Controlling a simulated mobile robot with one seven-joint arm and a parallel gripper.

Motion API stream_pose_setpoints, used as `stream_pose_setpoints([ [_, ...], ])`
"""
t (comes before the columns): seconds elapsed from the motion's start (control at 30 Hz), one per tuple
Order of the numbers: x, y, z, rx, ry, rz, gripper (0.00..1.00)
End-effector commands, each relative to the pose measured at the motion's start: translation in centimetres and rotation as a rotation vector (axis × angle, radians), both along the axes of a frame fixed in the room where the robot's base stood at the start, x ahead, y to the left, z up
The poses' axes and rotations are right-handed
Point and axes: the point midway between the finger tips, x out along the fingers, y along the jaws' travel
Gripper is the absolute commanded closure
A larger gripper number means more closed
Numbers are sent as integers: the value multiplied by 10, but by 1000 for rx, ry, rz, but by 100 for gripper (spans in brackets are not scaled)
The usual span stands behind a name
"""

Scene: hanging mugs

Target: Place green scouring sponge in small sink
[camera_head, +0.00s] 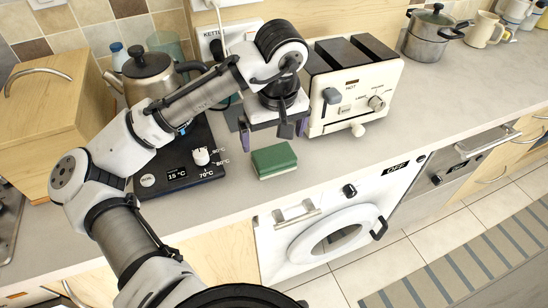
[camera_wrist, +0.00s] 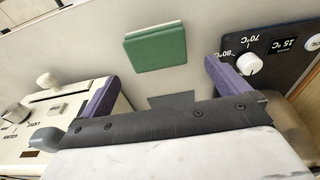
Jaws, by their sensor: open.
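The green scouring sponge (camera_head: 274,158) lies flat on the counter near its front edge, green side up with a pale layer beneath. It also shows in the wrist view (camera_wrist: 156,46), ahead of and between the purple fingers. My gripper (camera_head: 273,132) is open and empty, just behind the sponge and apart from it; its fingers also show in the wrist view (camera_wrist: 160,75). A metal surface (camera_head: 9,232) at the left edge of the head view may be part of the small sink, but most of it is out of view.
A cream toaster (camera_head: 352,90) stands close to the right of my gripper. A kettle (camera_head: 150,77) stands at the left, by a black control panel (camera_head: 180,165). A wooden box (camera_head: 50,115) stands further left. A pot (camera_head: 434,38) and mugs stand at the back right. Counter right of the sponge is clear.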

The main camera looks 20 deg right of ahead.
Motion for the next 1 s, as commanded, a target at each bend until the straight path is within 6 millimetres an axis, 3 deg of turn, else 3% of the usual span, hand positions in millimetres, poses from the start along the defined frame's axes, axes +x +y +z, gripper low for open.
stream_pose_setpoints([
  [0.7,8,-4,-75,1,1,-1,0],
  [0.97,9,-4,-78,0,0,-1,0],
  [1.0,9,-4,-78,0,0,-1,5],
])
